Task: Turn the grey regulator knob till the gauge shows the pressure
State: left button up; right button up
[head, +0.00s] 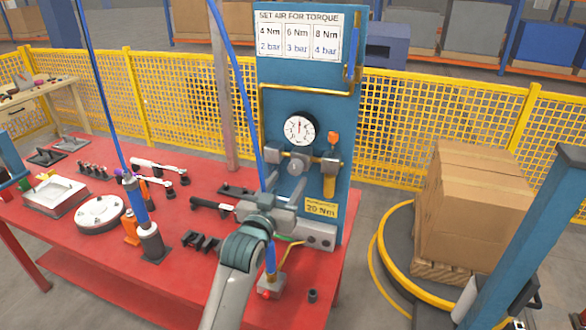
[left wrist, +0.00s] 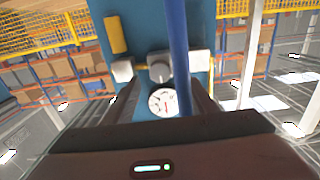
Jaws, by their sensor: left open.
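The grey regulator knob (head: 296,166) sticks out of the blue panel below the round white gauge (head: 299,129). The gauge has a dark rim and a needle that looks roughly upright; its reading is too small to tell. My left gripper (head: 287,192) is open in front of the panel, slightly below the knob and apart from it. In the left wrist view, the panel appears upside down, with the knob (left wrist: 160,71) and gauge (left wrist: 163,102) between the two dark fingers (left wrist: 165,86). My right gripper is not in view.
A blue hose (head: 245,100) hangs close to my left gripper and crosses the wrist view. A sign (head: 298,38) pairs torques with 2, 3 and 4 bar; a yellow label (head: 320,207) reads 20 Nm. The red table (head: 190,235) holds tools. Boxes (head: 475,205) stand right.

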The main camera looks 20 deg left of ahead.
aim_at(294, 171)
pick_arm(q)
jog(key=shift+w+d+p, duration=0.15)
jog(key=shift+w+p, duration=0.45)
jog(key=shift+w, duration=2.05)
jog(key=c, duration=1)
